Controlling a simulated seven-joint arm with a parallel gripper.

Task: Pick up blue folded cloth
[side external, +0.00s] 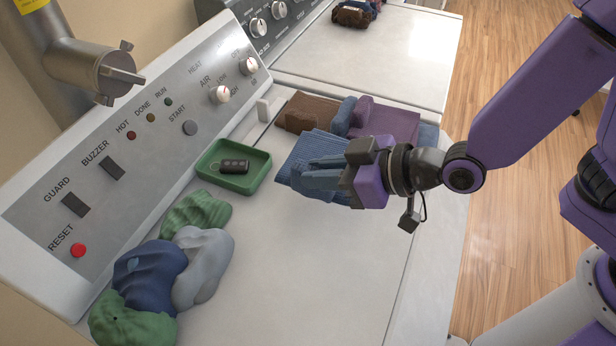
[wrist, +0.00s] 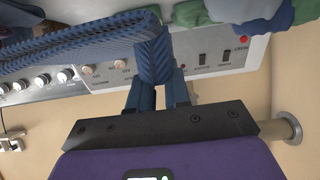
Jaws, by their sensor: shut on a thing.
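The blue folded cloth (side external: 312,145) is ribbed and is at the left front of the folded cloths on the white machine top. My gripper (side external: 303,172) reaches in from the right with its fingers over it, partly covering it. In the wrist view, a fold of the blue cloth (wrist: 153,58) lies between the two fingers of my gripper (wrist: 158,78), which are shut on it. The cloth extends to the left there. I cannot tell whether its underside is clear of the surface.
A brown cloth (side external: 305,112) and a purple cloth (side external: 390,122) lie close behind. A green tray (side external: 250,180) holding a dark object is just left. Loose green, grey and blue cloths (side external: 150,273) lie near the control panel (side external: 135,130). The front top is clear.

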